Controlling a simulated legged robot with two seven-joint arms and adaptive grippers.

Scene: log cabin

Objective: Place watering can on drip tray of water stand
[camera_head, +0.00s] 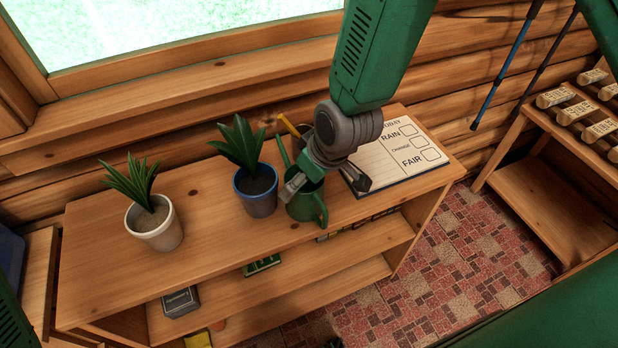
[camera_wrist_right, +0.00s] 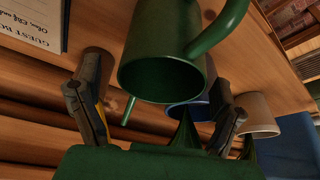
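The green watering can (camera_head: 307,204) stands upright on the wooden shelf top, its handle toward the front right and its thin spout behind. In the right wrist view the can's round open mouth (camera_wrist_right: 165,75) faces the camera. My right gripper (camera_head: 327,186) reaches down from above at the can. It is open, with one finger over the can and the other to its right. In the right wrist view the fingers (camera_wrist_right: 155,105) are spread either side of the can, with visible gaps. My left gripper is not in view. No water stand or drip tray is seen.
A blue pot with a plant (camera_head: 257,194) stands close left of the can, a white pot with a plant (camera_head: 155,225) farther left.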

